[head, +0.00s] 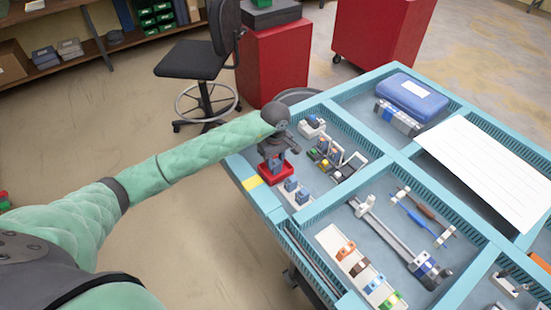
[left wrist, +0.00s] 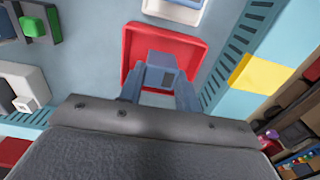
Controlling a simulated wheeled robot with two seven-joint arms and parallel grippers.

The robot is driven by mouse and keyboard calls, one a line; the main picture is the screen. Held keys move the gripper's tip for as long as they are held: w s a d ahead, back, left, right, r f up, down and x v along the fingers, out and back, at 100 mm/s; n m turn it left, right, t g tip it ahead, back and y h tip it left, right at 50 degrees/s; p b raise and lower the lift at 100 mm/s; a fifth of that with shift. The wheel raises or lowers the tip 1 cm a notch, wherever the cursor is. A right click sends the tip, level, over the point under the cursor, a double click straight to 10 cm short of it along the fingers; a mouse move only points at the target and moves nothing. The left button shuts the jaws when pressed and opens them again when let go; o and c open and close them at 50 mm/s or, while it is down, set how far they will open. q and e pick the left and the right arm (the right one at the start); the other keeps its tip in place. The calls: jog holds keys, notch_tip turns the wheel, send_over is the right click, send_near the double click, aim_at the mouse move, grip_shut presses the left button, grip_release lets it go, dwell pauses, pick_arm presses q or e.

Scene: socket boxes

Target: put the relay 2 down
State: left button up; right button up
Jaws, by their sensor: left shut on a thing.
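My left gripper (head: 273,155) is at the near left corner of the workbench, pointing down. In the left wrist view, its two fingers (left wrist: 159,88) are shut on a small blue-grey block, the relay (left wrist: 162,58). The relay is over or inside a small red tray (left wrist: 133,48); I cannot tell whether it touches the tray floor. In the head view, the red tray (head: 291,173) shows below the gripper, and the relay is partly hidden by the fingers. My right gripper is not in view.
A white tray (head: 302,204) with blue blocks lies beside the red tray. A socket rail with coloured parts (head: 335,160) is to the right. The bench's slotted blue rim (head: 245,170), with a yellow patch (head: 252,183), runs close by. A white panel (head: 490,165) lies farther right.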

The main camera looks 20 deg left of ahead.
pick_arm(q)
jog(key=shift+f, duration=0.1)
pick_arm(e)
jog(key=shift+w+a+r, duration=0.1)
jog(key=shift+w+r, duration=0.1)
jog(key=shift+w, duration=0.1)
pick_arm(q)
jog(key=o, duration=1.1)
jog(key=shift+c, duration=0.2)
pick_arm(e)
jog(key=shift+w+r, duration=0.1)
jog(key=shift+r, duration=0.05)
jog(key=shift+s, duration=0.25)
